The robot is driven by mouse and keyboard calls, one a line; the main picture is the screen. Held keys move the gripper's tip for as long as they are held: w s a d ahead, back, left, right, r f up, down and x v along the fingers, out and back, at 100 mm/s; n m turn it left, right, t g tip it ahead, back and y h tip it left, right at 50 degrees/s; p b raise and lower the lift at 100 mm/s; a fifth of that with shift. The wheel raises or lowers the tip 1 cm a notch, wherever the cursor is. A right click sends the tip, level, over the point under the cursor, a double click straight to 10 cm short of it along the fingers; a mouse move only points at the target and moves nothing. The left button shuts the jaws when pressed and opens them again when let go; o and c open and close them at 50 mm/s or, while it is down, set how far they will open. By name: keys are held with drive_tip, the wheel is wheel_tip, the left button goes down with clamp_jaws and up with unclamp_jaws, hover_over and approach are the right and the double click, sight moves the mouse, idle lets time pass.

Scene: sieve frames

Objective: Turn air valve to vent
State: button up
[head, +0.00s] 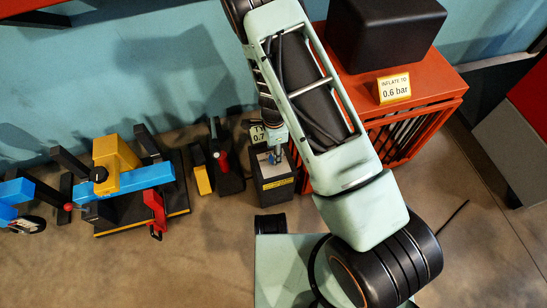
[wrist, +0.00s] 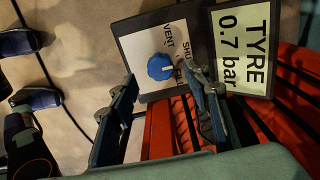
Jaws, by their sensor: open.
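The air valve is a round blue knob (wrist: 161,66) on a pale dial plate marked VENT, SHUT and FILL, on top of a dark box (wrist: 142,40). VENT is printed above the knob in the wrist view, SHUT at its upper right and FILL at its right. I cannot tell which mark the knob points at. The box also shows in the head view (head: 274,190), where my arm and gripper (head: 275,152) partly cover its top. My gripper (wrist: 165,92) is open and empty. Its fingertips are spread either side of the knob's lower side, seemingly apart from it.
A sign (wrist: 242,45) reading TYRE 0.7 bar stands beside the dial. An orange slatted cabinet (head: 430,110) stands close right of the box, bearing a card (head: 394,88) reading INFLATE TO 0.6 bar. A blue and yellow tool assembly (head: 125,180) lies left.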

drive_tip(key=shift+f+b, duration=0.4)
drive_tip(key=shift+f, duration=1.25)
drive_tip(key=c, duration=1.2)
drive_tip(key=shift+o, duration=0.2)
drive_tip(key=shift+n, duration=0.4)
drive_tip(key=n, duration=0.5)
drive_tip(key=shift+n, duration=0.3)
drive_tip(key=n, duration=0.5)
drive_tip(key=shift+a, duration=0.1)
drive_tip(key=shift+n, duration=0.3)
